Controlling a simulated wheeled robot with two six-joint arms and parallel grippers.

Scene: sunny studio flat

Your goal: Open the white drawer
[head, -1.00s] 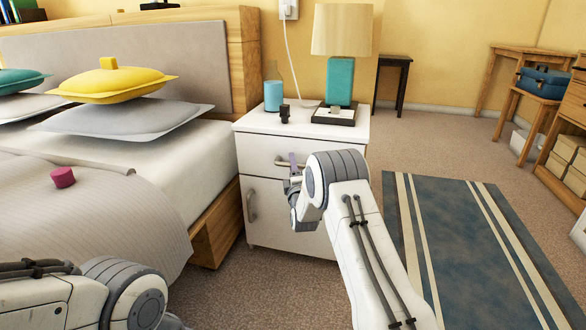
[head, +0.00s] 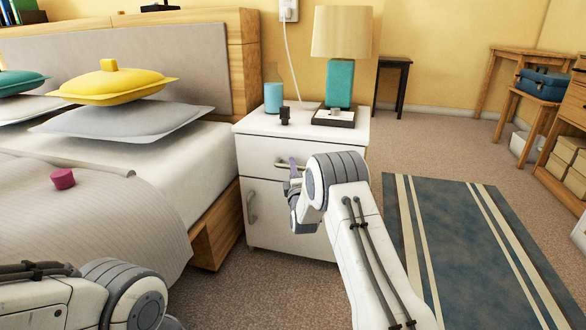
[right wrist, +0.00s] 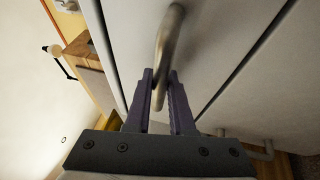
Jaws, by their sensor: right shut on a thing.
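The white drawer (head: 262,157) is the upper front of the white bedside cabinet beside the bed. It looks closed or nearly so in the head view. Its metal bar handle (head: 281,164) also shows in the right wrist view (right wrist: 166,45), rising from between the fingers. My right gripper (head: 294,170) is at this handle, partly hidden by my wrist. In the right wrist view its purple fingers (right wrist: 160,82) are shut on the handle, one on each side. My left gripper is out of view; only part of my left arm shows at bottom left.
The cabinet top (head: 258,122) holds a lamp (head: 339,82), a blue-filled bottle (head: 273,97) and small dark items. A lower door with an upright handle (head: 251,207) is below the drawer. The bed (head: 190,165) stands left; a rug (head: 465,250) lies on open floor at right.

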